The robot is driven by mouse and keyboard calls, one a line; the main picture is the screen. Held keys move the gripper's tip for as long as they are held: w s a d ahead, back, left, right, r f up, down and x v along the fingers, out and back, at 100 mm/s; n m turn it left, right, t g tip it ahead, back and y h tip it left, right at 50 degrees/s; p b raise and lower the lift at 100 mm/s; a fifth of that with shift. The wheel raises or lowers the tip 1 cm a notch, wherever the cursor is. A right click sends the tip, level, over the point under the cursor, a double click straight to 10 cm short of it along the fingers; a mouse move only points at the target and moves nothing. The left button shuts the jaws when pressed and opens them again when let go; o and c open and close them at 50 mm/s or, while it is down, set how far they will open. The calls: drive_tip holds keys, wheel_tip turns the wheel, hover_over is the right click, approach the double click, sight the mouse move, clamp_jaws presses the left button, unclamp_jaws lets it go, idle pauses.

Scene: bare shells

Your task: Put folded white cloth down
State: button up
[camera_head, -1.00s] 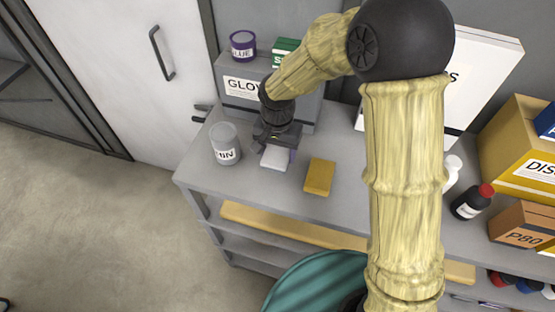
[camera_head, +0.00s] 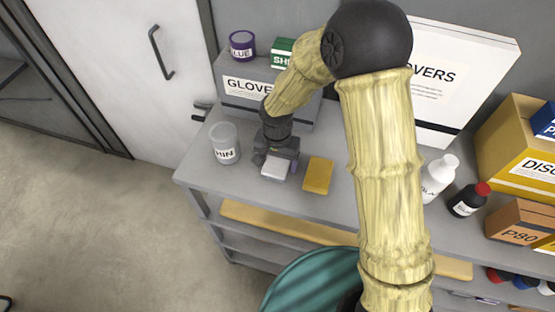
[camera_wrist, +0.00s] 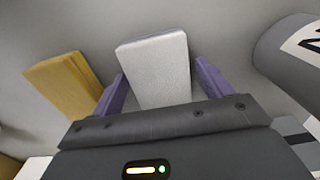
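The folded white cloth (camera_head: 274,168) is a small pale block at the front of the grey shelf top, left of a yellow block. My gripper (camera_head: 276,160) points down at it from above. In the wrist view the cloth (camera_wrist: 158,70) sits between the two purple fingers (camera_wrist: 162,80), whose tips lie close against its sides.
The yellow block (camera_head: 318,175) lies close on the right. A grey tin (camera_head: 224,143) stands on the left. The gloves box (camera_head: 246,88) is behind. White and dark bottles (camera_head: 468,200) stand further right. The shelf's front edge is near.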

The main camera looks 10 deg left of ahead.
sight(279, 163)
drive_tip(key=shift+r, duration=0.1)
idle(0.3)
drive_tip(key=shift+w+r, duration=0.1)
drive_tip(key=shift+r, duration=0.1)
wheel_tip(279, 163, up, 17)
drive_tip(key=b, duration=0.5)
drive_tip(key=shift+s+d, duration=0.25)
drive_tip(key=shift+s, duration=0.05)
drive_tip(key=shift+f, duration=0.1)
drive_tip(key=s+d+f+t, duration=0.1)
drive_tip(key=s+d+f, duration=0.1)
drive_tip(key=d, duration=0.6)
drive_tip(key=s+d+f, duration=0.2)
drive_tip(key=d+f, duration=0.2)
drive_tip(key=d, duration=0.4)
drive_tip(key=s+d+f+t, duration=0.1)
drive_tip(key=d+f, duration=0.3)
drive_tip(key=d, duration=0.5)
drive_tip(key=shift+s+n+t, duration=0.3)
drive_tip(key=shift+s+n, duration=0.1)
drive_tip(key=shift+s, duration=0.4)
